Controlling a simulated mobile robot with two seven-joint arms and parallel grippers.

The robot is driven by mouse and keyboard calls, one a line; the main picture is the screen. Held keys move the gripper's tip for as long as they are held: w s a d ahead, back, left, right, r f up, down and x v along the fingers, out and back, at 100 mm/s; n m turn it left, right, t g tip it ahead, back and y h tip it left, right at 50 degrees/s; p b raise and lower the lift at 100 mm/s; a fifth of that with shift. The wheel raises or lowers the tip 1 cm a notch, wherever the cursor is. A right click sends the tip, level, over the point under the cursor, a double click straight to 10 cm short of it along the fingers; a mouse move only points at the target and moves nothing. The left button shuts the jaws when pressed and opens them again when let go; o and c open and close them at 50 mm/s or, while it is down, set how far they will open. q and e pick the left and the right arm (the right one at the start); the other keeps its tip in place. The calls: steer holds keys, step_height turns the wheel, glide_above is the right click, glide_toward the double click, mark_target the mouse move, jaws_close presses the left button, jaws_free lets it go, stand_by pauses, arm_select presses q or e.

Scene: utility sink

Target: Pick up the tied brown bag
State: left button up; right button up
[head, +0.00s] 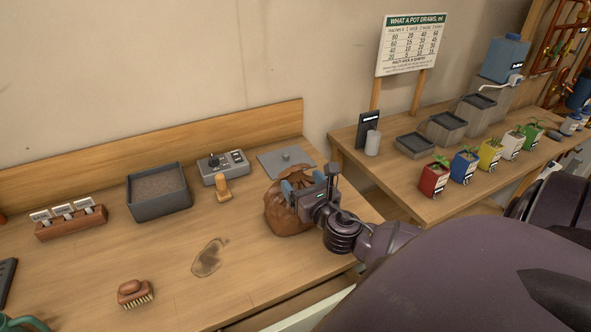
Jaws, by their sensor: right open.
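The brown bag (285,219) is a rounded, wrinkled sack standing near the right end of the wooden table. My right gripper (291,189), with blue fingertips, is open at the upper part of the bag. The bag's tied neck is largely hidden by the gripper, and I cannot tell whether the fingers touch it. My left gripper does not show.
A grey lid (286,161) lies behind the bag. A wooden stamp-like tool (223,190), a grey control box (224,167) and a grey tray of soil (159,205) stand left of it.

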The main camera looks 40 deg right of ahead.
mark_target(297, 172)
steer(key=x, duration=0.3)
steer(key=shift+w+d+r, duration=0.25)
steer(key=shift+r, duration=0.1)
steer(key=shift+w+d, duration=0.2)
steer(key=shift+w, duration=0.35)
jaws_close()
steer(key=shift+r+p, duration=0.1)
steer(key=shift+p, duration=0.2)
